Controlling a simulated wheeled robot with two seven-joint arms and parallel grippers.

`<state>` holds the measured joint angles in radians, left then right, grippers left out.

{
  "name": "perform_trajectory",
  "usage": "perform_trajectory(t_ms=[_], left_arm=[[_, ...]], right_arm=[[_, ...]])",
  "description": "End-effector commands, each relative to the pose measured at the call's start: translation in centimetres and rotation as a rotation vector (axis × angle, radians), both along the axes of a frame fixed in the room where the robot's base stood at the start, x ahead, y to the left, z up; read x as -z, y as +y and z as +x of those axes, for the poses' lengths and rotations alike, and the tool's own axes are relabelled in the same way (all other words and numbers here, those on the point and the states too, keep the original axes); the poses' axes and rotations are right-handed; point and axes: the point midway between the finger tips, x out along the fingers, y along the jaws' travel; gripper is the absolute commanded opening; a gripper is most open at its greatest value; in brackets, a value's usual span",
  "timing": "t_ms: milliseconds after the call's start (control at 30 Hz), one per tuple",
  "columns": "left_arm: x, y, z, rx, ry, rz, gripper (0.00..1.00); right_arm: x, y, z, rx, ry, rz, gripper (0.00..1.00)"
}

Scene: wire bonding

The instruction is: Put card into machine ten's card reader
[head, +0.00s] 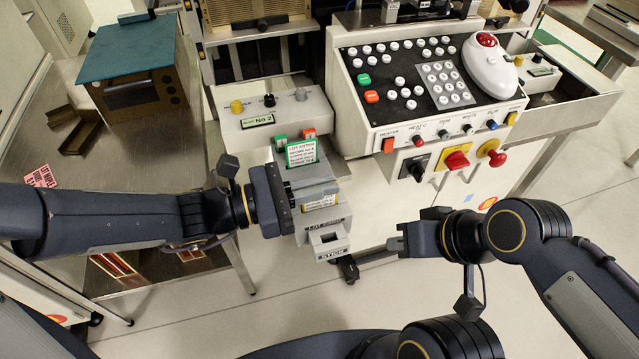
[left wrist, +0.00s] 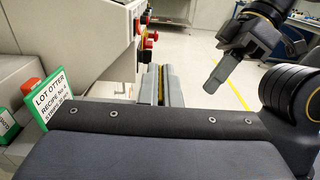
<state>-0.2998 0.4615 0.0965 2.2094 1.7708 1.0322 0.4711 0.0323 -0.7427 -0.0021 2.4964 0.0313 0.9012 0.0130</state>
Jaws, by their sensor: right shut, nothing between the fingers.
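The card (head: 302,153), white with a green border and headed LOT OTTER, stands tilted in front of the control box labelled No 2 (head: 275,112). It also shows at the left of the left wrist view (left wrist: 48,103). My left gripper (head: 312,182) is right beside the card's lower edge, over a grey stand (head: 328,241) marked STICK. Its fingertips are hard to make out, so its hold on the card is unclear. My right gripper (head: 396,243) is shut and empty, to the right of the stand. I cannot make out a reader marked ten.
A large machine panel (head: 372,115) with keys, knobs and a white mouse-like controller (head: 490,65) stands at the back right. A steel table (head: 40,150) with a teal-topped oven-like box (head: 135,75) is at the left. Open floor (head: 290,310) lies below the stand.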

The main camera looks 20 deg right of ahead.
Motion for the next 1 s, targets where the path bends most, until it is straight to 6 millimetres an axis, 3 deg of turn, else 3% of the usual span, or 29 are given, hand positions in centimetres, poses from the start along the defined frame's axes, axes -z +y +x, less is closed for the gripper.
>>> perform_trajectory(t_ms=[833, 1000], left_arm=[[2.2, 0.0, 0.0, 0.000, 0.001, 0.000, 0.00], [2.1, 0.0, 0.0, 0.000, 0.001, 0.000, 0.26]], right_arm=[[1.9, 0.0, 0.0, 0.000, 0.000, 0.000, 0.00], [1.8, 0.0, 0.0, 0.000, 0.000, 0.000, 0.00]])
